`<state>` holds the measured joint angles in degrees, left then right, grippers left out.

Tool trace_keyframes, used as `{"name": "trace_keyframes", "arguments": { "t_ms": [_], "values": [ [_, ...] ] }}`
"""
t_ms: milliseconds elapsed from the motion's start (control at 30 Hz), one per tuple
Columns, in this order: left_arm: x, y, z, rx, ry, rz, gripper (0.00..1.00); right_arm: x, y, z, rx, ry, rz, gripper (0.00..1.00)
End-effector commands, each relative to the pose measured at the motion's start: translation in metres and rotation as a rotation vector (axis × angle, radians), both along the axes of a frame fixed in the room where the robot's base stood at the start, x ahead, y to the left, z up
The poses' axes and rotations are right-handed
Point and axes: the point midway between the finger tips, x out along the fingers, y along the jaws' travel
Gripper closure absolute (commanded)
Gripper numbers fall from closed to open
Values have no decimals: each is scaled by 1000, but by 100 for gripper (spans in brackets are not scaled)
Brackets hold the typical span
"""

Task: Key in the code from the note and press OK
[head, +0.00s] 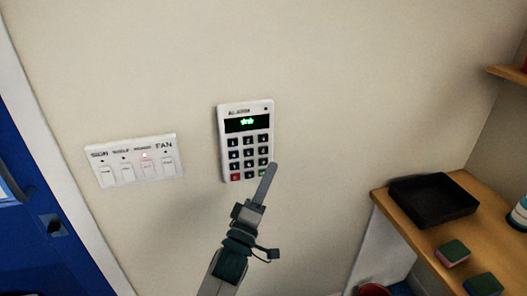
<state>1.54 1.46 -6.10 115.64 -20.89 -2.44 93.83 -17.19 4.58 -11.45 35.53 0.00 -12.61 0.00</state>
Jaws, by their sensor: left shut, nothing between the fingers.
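The white keypad (222,150) is mounted on the wall in the middle of the head view. Its dark display (246,123) shows a few small green characters, perhaps asterisks. Below are rows of black keys, with a red key (236,177) at bottom left. A green key (263,173) at bottom right is partly covered by my fingers. My left gripper (270,168) is shut and empty, its tip at the keypad's lower right corner. I cannot tell whether it touches the green key. No note and no right gripper are in view.
A blue door (50,190) is at far left. At right, a wooden shelf (405,223) holds a black tray (433,210) and sponges (453,252).

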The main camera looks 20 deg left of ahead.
Motion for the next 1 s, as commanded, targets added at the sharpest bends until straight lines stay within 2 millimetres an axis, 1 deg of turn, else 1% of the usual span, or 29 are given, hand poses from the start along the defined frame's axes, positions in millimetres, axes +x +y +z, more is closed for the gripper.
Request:
{"name": "trace_keyframes", "arguments": {
  "t_ms": [733, 867, 1000],
  "values": [
    [0, 0, 0, 6, -1, 3, 100, 0, 0, 0, 0, 0, 0, 100],
    [-2, 0, 1, 64, -5, 25, 100, 0, 0, -2, 0, 0, 0, 100],
    [-7, -1, 3, 227, -20, 96, 100, 0, 0, -5, 0, 0, 0, 100]
  ]
}}
